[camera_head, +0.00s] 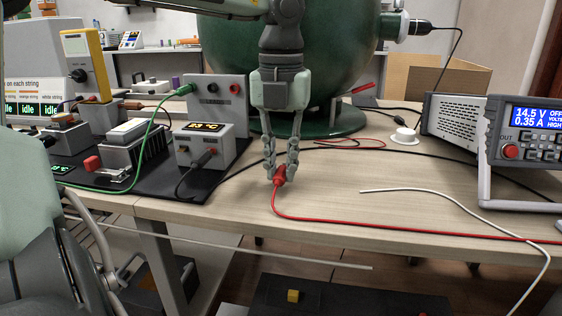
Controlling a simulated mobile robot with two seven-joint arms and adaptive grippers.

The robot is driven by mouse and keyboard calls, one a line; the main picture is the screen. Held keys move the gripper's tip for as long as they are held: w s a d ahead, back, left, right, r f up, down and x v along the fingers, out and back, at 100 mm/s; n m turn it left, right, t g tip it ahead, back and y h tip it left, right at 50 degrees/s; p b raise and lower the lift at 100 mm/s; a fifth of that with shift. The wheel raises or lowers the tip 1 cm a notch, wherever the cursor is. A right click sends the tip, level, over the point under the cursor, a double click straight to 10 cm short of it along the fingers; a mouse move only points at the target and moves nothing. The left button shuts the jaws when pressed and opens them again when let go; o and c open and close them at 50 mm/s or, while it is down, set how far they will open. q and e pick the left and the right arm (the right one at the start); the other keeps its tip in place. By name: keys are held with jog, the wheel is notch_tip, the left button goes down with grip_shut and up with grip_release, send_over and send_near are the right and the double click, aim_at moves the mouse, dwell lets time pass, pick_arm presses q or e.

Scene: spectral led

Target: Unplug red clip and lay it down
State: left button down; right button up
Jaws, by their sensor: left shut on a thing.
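My left gripper (279,172) comes down from the top middle, pointing straight down. Its fingers are shut on the red clip (279,180), low at the wooden table; I cannot tell whether the clip touches the top. The fingers hide part of the clip. A red lead (340,222) runs from the clip along the front of the table to the right. The grey socket panel (213,97) stands to the left, apart from the clip, with a green plug in it and a red socket at its right. My right gripper does not show.
A black mat (190,187) with small devices and a green wire lies left. A power supply (525,140) stands right. A white lead (420,191) curves over the front edge. A green sphere (340,50) stands behind. Bare tabletop (360,175) lies right of the clip.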

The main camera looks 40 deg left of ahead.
pick_arm(q)
jog(key=shift+f+b, duration=0.55)
jog(key=shift+f, duration=0.25)
jog(key=c, duration=1.4)
grip_release()
jog(key=shift+r, duration=0.1)
jog(key=shift+r+p, duration=1.05)
jog(key=shift+r, duration=0.5)
notch_tip(320, 180, up, 12)
